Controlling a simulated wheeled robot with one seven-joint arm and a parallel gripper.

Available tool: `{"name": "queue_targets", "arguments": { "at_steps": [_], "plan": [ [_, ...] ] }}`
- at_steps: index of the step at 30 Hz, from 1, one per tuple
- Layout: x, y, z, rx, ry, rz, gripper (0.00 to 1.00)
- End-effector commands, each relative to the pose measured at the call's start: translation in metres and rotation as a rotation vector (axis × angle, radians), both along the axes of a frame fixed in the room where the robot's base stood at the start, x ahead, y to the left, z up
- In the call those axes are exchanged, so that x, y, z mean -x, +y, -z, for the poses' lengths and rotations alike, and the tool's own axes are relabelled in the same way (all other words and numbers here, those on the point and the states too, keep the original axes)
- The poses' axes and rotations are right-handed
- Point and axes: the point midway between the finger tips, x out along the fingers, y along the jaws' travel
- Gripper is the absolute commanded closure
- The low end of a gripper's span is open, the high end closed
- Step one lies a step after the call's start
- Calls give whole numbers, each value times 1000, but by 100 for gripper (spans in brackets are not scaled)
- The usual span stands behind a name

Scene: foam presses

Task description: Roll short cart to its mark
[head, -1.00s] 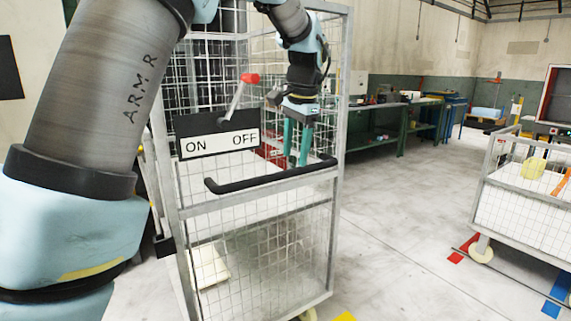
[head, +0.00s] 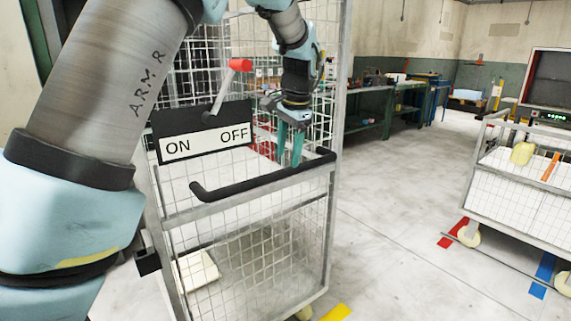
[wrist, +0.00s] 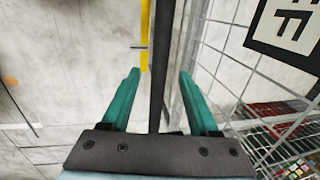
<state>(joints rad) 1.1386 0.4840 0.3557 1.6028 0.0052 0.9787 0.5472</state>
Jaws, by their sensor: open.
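A wire-mesh cage cart (head: 335,215) with a black handle bar (head: 240,183) stands close in front of me. My gripper (head: 291,148) points down over the right part of this bar, its two green fingers apart. In the wrist view the bar (wrist: 160,75) runs between the open fingers (wrist: 153,90), and no finger is seen closed on it. A lower mesh cart (head: 530,217) with white panels stands apart at the right. Floor marks show: yellow (head: 337,313) beside the near cart, red (head: 452,233) and blue (head: 543,274) by the right cart. I cannot tell which mark belongs to which cart.
An ON/OFF sign (head: 203,142) with a red-knobbed lever (head: 238,65) shows at the near cart's upper left. Green workbenches (head: 370,112) stand behind. A dark-screened machine (head: 549,85) is at the far right. The floor between the carts is clear.

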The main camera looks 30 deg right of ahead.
Motion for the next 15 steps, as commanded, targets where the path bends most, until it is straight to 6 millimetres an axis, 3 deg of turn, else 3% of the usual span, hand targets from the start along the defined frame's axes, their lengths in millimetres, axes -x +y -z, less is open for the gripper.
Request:
{"name": "queue_targets", "arguments": {
  "at_steps": [6,15],
  "plan": [
    [-7,2,32,-2,0,0,39],
    [-9,2,46,0,0,-1,39]
  ]
}}
